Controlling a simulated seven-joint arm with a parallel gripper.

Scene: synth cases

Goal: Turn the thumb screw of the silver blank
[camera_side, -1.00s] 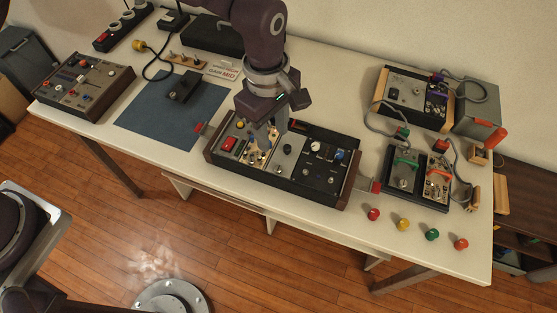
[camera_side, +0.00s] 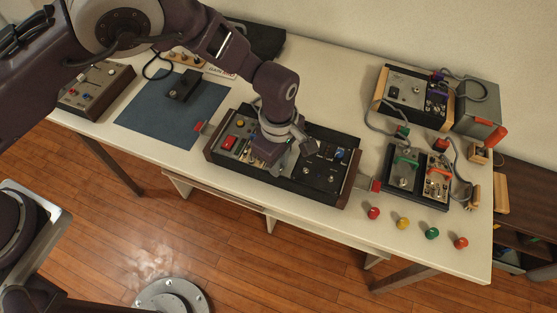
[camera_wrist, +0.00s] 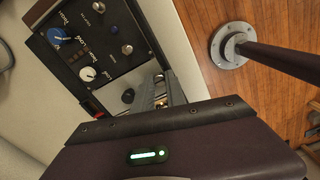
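The silver blank (camera_wrist: 143,84) is a plain bright panel in the wood-ended case (camera_side: 228,187).
The black panel (camera_side: 320,180) with knobs fills the case's right part; a red button (camera_side: 230,142) is at its left. A red-ended clamp (camera_side: 375,186) sticks out on the right. Several coloured caps (camera_side: 403,223) line the front edge. The blue mat (camera_side: 150,130) is left.

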